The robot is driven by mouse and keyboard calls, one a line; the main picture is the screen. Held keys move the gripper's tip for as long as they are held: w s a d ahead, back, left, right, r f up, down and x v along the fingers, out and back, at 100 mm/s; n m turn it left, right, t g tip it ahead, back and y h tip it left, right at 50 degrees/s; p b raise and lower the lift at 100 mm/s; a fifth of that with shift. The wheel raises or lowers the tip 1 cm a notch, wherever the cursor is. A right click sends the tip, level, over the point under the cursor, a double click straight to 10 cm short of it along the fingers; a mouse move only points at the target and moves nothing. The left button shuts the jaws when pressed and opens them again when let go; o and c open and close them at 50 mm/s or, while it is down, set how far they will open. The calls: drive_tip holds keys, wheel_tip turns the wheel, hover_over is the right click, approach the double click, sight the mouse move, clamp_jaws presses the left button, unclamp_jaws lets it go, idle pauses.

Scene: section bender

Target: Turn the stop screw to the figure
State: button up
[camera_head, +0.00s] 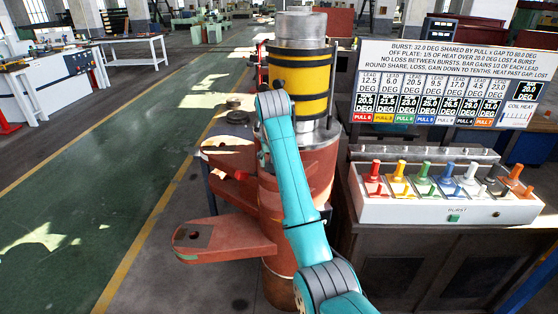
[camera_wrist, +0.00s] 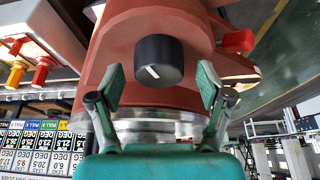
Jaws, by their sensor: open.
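A round black knob (camera_wrist: 158,60) with a white pointer line shows in the wrist view on the red-brown machine body (camera_wrist: 110,40). I take it to be the stop screw. Its line points up and to the left in this view, and no scale shows around it. My gripper (camera_wrist: 160,84) is open, with one green finger on each side of the knob and a visible gap to both. In the head view my arm covers the knob and the gripper. The sign board (camera_head: 460,82) shows columns of degree figures, a "coil heat" box reading about 20.0, and small rule text.
A control box (camera_head: 450,209) with several coloured levers and a green burst button (camera_head: 453,218) stands right of the machine column (camera_head: 297,85). A red-brown arm plate (camera_head: 225,240) juts out left. A red piece (camera_wrist: 238,41) sits near the knob. Green floor lies open at left.

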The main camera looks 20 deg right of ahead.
drive_tip(key=shift+w+d+f, duration=0.1)
drive_tip(key=shift+w+f, duration=0.05)
drive_tip(key=shift+f, duration=0.3)
drive_tip(key=c, duration=1.2)
drive_tip(key=shift+o, duration=0.2)
